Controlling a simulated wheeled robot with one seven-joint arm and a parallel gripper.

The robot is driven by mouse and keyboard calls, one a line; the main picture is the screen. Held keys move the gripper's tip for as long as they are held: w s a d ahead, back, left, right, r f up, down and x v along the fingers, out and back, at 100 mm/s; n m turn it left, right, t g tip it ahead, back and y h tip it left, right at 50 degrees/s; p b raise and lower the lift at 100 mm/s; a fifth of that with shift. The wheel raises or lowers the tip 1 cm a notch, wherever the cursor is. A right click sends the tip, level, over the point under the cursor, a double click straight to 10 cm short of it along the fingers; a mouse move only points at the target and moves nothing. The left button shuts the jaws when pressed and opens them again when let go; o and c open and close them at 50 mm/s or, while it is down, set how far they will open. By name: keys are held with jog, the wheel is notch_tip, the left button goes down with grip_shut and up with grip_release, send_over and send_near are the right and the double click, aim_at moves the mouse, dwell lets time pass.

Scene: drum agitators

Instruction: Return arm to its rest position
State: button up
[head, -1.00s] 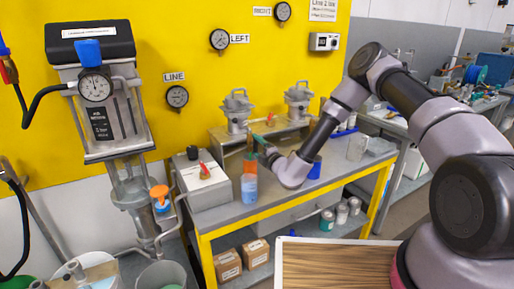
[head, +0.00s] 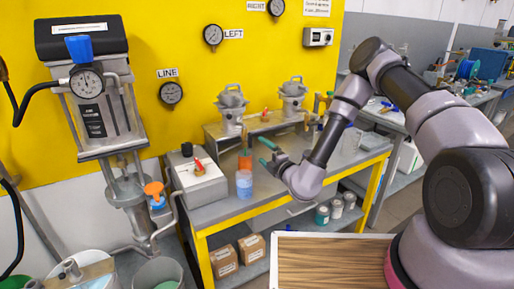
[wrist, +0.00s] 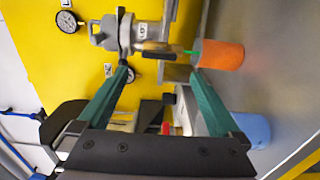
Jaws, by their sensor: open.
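My arm reaches in from the right over the steel bench in the head view. My gripper (head: 266,153) is open, with two teal fingers pointing left. It is apart from the orange container (head: 245,160) and the blue container (head: 244,184), just to their right. In the wrist view my gripper (wrist: 158,71) has its fingers spread with nothing held between them. There the orange container (wrist: 222,54) and blue container (wrist: 252,130) lie right of the fingers, and a grey lidded pot with a wooden handle (wrist: 158,47) shows beyond the fingertips.
The bench (head: 215,213) has a yellow frame. A grey box with a red lever (head: 198,182) stands left. Two grey pots, left (head: 232,106) and right (head: 293,97), stand on a raised shelf. A gauge apparatus (head: 95,98) is far left. A wood-topped surface (head: 325,262) lies at the front.

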jog(key=shift+v, duration=1)
jog(key=s+a+r+n+g+y, duration=0.25)
jog(key=r+n+g+y, duration=0.4)
jog(key=r+n, duration=0.65)
jog(key=s+d+r+n+g, duration=0.1)
jog(key=s+r+n+g, duration=1.05)
jog(key=r+n, duration=0.3)
jog(key=s+d+r+n+t+h, duration=0.3)
jog(key=d+n+h, duration=0.1)
jog(key=d, duration=0.5)
jog(key=s+d+r+n+t+h, duration=0.3)
jog(key=s+d+n+h, duration=0.1)
jog(key=d, duration=0.5)
jog(key=s+d+r+n+t+h, duration=0.3)
jog(key=d+n+h, duration=0.3)
jog(key=d, duration=0.4)
jog(key=shift+s+r+n+t, duration=0.15)
jog(key=shift+r+n+t, duration=0.25)
jog(key=shift+n+t, duration=0.25)
